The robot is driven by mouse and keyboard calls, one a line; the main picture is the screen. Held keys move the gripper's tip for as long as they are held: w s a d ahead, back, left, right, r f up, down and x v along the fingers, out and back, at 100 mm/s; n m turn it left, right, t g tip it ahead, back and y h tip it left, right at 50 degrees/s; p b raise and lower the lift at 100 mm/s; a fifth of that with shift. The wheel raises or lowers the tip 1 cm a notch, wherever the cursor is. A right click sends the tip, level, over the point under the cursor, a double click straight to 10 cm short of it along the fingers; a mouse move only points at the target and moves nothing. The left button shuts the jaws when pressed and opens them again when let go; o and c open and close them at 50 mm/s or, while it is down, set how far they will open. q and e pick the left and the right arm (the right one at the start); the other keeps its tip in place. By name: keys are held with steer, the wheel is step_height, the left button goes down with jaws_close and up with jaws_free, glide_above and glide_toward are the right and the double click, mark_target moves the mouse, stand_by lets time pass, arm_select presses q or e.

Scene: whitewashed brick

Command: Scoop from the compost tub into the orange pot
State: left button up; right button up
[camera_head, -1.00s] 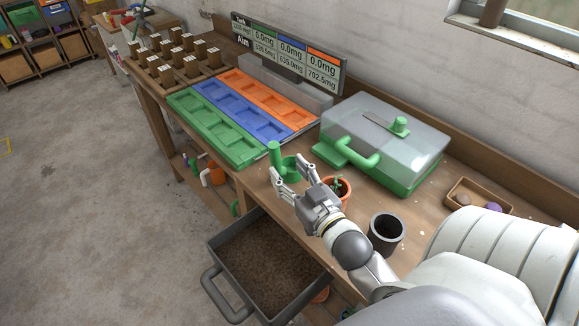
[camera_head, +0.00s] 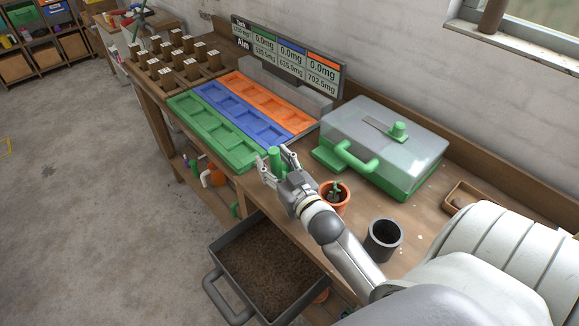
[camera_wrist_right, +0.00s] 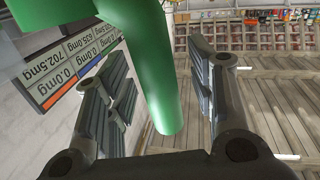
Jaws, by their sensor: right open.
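The compost tub (camera_head: 232,277) is a dark grey tub with a handle, holding brown compost, below the bench's front edge. The orange pot (camera_head: 338,206) stands on the bench with a small green plant, just right of my right gripper (camera_head: 277,163). The green scoop (camera_head: 273,158) shows mainly as an upright handle at the bench's front; my gripper hides its lower part. My right gripper is open with its fingers either side of the handle. In the right wrist view the green handle (camera_wrist_right: 155,70) passes between the spread fingers. My left gripper is out of view.
A dark grey cup (camera_head: 383,240) stands right of the pot. A clear-lidded green box (camera_head: 385,145) is behind it. Green, blue (camera_head: 237,108) and orange trays lie to the left, with a display board (camera_head: 290,55) behind. A small wooden tray (camera_head: 465,196) is at right.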

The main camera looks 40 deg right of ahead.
steer(key=shift+c, duration=0.7)
jaws_close()
steer(key=shift+r, duration=0.1)
